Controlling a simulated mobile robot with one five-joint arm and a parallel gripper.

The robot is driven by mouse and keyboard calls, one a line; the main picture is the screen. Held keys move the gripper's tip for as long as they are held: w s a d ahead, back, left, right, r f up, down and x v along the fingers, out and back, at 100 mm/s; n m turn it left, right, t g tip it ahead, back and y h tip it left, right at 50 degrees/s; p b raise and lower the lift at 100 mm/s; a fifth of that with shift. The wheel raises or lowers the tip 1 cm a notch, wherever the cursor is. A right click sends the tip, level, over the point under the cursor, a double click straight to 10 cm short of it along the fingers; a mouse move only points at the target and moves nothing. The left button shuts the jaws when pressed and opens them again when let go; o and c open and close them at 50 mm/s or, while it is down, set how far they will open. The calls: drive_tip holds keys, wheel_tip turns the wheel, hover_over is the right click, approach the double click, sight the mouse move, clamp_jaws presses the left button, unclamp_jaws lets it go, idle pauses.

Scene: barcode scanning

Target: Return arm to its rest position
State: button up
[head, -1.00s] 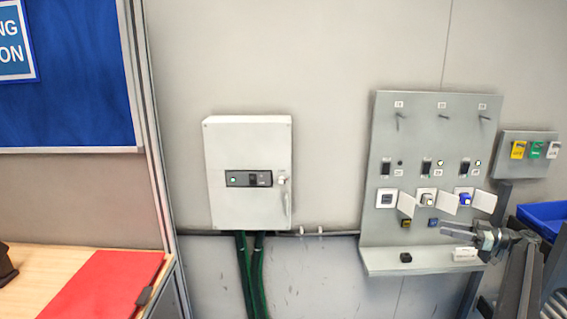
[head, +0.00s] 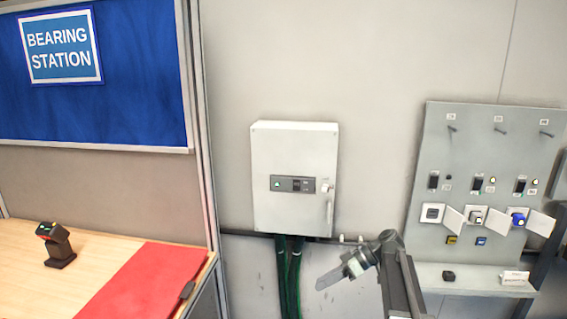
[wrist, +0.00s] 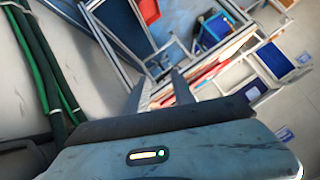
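My arm (head: 405,285) rises at the lower right of centre in the head view. My gripper (head: 325,281) is at its end, pointing left and a little down, in front of the wall just below the grey wall cabinet (head: 294,210). In the wrist view the two fingers of my gripper (wrist: 157,88) stand apart with nothing held between them. The rest position itself is not marked in view.
A grey panel (head: 455,160) with small doors stands at the right. A wooden table (head: 95,255) at the left holds a red mat (head: 135,285) and a dark scanner (head: 58,245). Open space lies between table and panel.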

drive_tip(key=s+a+f+m+h, duration=0.2)
drive_tip(key=s+f+m+h, duration=0.15)
drive_tip(key=s, duration=0.35)
drive_tip(key=s+a+f+m+h, duration=0.2)
drive_tip(key=s+a+f+h, duration=0.15)
drive_tip(key=s, duration=0.25)
drive_tip(key=s+d+f+m+h, duration=0.1)
drive_tip(key=d+f+m+h, duration=0.1)
drive_tip(key=d+m+h, duration=0.2)
drive_tip(key=d+m, duration=0.3)
drive_tip(key=d, duration=0.2)
drive_tip(key=shift+s+d+f+m+t, duration=0.15)
drive_tip(key=shift+s+f+m+t, duration=0.15)
drive_tip(key=shift+m+t, duration=0.1)
